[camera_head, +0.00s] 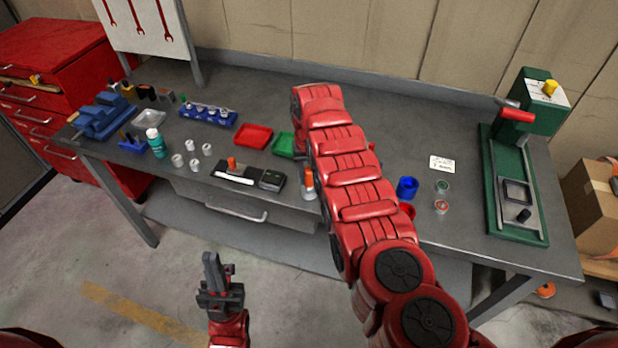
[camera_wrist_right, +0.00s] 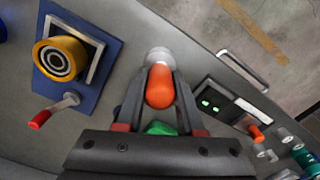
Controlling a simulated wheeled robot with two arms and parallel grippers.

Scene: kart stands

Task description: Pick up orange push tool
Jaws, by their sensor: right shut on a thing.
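The orange push tool has a rounded orange handle (camera_wrist_right: 160,86) and a pale metal foot (camera_wrist_right: 158,56) in the right wrist view. My right gripper (camera_wrist_right: 160,90) is shut on its handle, one finger on each side. In the head view, the tool's metal foot (camera_head: 309,192) shows just left of my right arm. That arm hides most of the right gripper. I cannot tell whether the foot touches the table. My left gripper (camera_head: 213,268) hangs in front of the table, away from the tool; its finger gap is unclear.
A blue fixture (camera_wrist_right: 83,80) with a yellow ring and red-tipped lever stands left of the tool in the wrist view. A black-and-white device (camera_head: 250,175) with another orange piece lies nearby. Red (camera_head: 253,136) and green (camera_head: 283,145) trays sit behind. A green press (camera_head: 520,170) stands right.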

